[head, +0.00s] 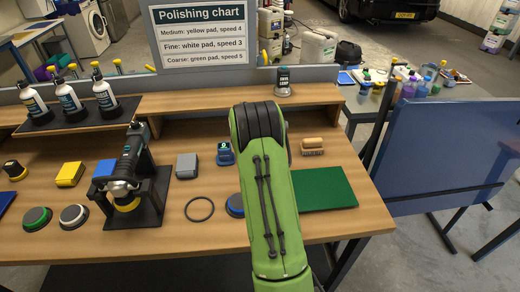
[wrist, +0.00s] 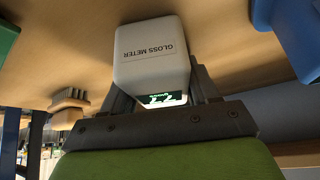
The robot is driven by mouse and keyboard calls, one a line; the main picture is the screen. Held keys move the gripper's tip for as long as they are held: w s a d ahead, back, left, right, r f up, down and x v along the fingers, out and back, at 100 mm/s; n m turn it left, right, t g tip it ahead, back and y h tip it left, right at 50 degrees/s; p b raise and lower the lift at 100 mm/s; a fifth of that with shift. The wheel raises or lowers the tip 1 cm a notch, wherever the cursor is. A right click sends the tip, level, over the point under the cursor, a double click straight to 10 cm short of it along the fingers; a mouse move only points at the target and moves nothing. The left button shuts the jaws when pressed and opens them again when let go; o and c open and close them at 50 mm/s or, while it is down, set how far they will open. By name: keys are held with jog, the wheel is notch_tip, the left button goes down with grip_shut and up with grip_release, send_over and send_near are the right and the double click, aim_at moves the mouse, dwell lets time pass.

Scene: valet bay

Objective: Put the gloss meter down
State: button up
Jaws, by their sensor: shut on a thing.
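The gloss meter (wrist: 151,50) is a white box with dark lettering and a small lit screen, and it fills the upper middle of the wrist view. My gripper (wrist: 163,92) is shut on it, with one dark finger along each side. The wooden bench top shows behind the meter. I cannot tell whether the meter touches the wood. In the head view my green arm covers the gripper and the meter.
A blue device (head: 225,153) stands left of my arm, and a wooden brush (head: 312,146) and green mat (head: 324,188) lie to its right. A black ring (head: 199,209) and polisher stand (head: 146,205) are further left.

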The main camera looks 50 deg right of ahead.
jog(key=o, duration=1.1)
